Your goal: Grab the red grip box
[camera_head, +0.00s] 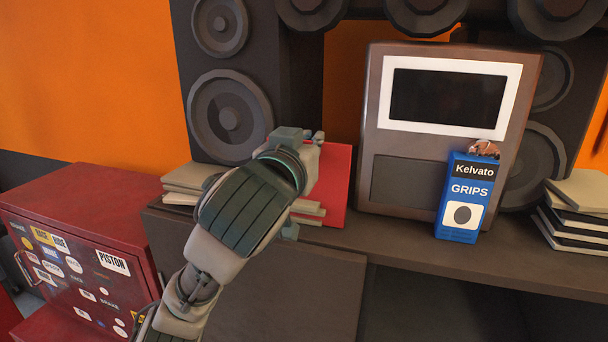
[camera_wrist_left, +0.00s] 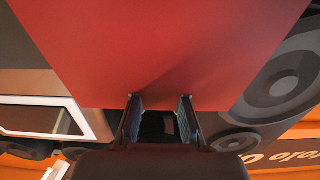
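A red box (camera_head: 337,186) stands on the shelf by the left speaker, partly hidden behind my left gripper (camera_head: 303,168) in the head view. No lettering shows on its visible part. In the left wrist view, a large plain red surface (camera_wrist_left: 165,50), which looks like this box, fills the upper middle. The fingers of my left gripper (camera_wrist_left: 161,105) stand apart there, their tips overlapping the red edge in the picture. I cannot tell whether they touch it. A blue box marked "Kelvato GRIPS" (camera_head: 462,205) stands upright to the right. My right gripper is not in view.
A brown cabinet-like device (camera_head: 403,186) with a dark screen stands behind the blue box. Speakers (camera_head: 230,113) line the back. Stacked books (camera_head: 185,178) lie left of my gripper, more (camera_head: 580,215) at the far right. A red stickered cabinet (camera_head: 75,250) stands lower left.

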